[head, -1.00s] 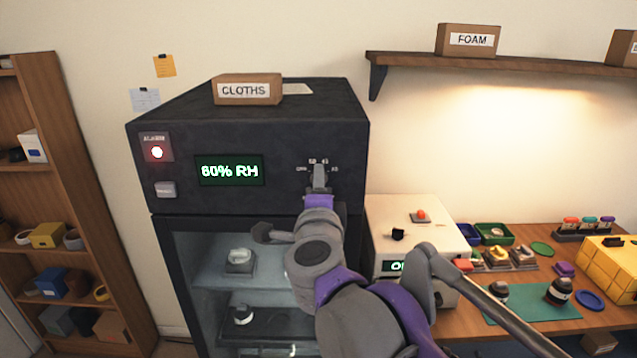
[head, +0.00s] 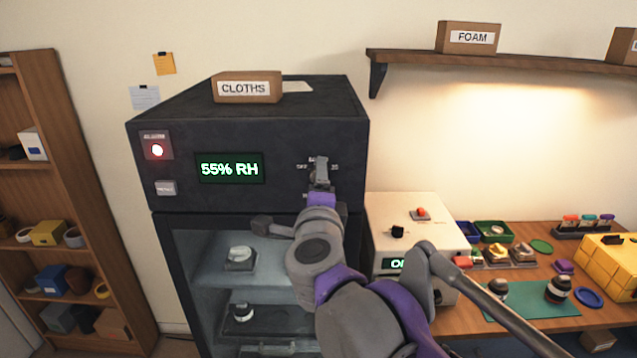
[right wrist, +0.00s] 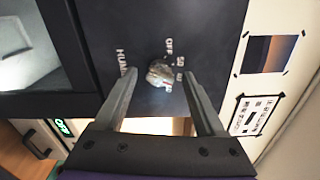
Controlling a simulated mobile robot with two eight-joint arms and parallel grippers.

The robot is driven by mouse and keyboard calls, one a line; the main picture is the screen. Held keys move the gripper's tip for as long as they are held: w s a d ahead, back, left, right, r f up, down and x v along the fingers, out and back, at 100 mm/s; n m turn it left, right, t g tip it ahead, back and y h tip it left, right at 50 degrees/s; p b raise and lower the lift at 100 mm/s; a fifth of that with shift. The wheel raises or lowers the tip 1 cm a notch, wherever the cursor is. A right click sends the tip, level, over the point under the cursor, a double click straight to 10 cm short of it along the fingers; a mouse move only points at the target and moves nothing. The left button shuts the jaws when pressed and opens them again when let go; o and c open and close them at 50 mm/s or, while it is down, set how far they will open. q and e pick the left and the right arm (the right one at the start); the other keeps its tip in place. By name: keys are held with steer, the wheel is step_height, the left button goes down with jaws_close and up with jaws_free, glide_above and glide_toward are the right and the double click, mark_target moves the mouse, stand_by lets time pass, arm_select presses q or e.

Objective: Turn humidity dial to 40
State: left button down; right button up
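The black cabinet (head: 280,135) has a green display (head: 229,168) reading 55% RH. The humidity dial (right wrist: 160,72) is a small worn metallic knob on its front panel, with printed marks around it. In the head view my right gripper (head: 320,178) is in front of the dial and hides much of it and its marks. In the right wrist view the two fingers of my right gripper (right wrist: 159,76) stand on either side of the knob, with a visible gap to each side. My left gripper is not in view.
A red lamp (head: 157,150) is lit at the panel's left, above a grey button (head: 165,188). A CLOTHS box (head: 247,88) sits on the cabinet. A white device (head: 415,225) and a cluttered wooden table (head: 470,318) stand to the right.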

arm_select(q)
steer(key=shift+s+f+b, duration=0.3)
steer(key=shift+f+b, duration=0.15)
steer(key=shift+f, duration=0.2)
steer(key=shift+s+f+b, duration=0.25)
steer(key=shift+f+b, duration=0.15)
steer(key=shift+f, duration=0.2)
arm_select(e)
steer(key=s, duration=1.1)
steer(key=shift+w, duration=0.1)
steer(key=s+d+f+n+g+y, duration=0.2)
steer(key=f+n+g+y, duration=0.1)
steer(key=f+n, duration=0.65)
steer(key=s+d+f+n+g+y, duration=0.25)
steer(key=f+n, duration=0.45)
steer(key=f, duration=0.6)
steer(key=s+d+f+n+g+h, duration=0.1)
steer(key=s+d+f+g+h, duration=0.1)
steer(key=s+d+f, duration=0.4)
steer(key=s+d+f+n+g+h, duration=0.2)
steer(key=s+d+f+g, duration=0.3)
steer(key=f, duration=0.6)
steer(key=shift+s+d+f+h, duration=0.3)
steer(key=shift+s+d+h, duration=0.45)
steer(key=shift+d, duration=0.35)
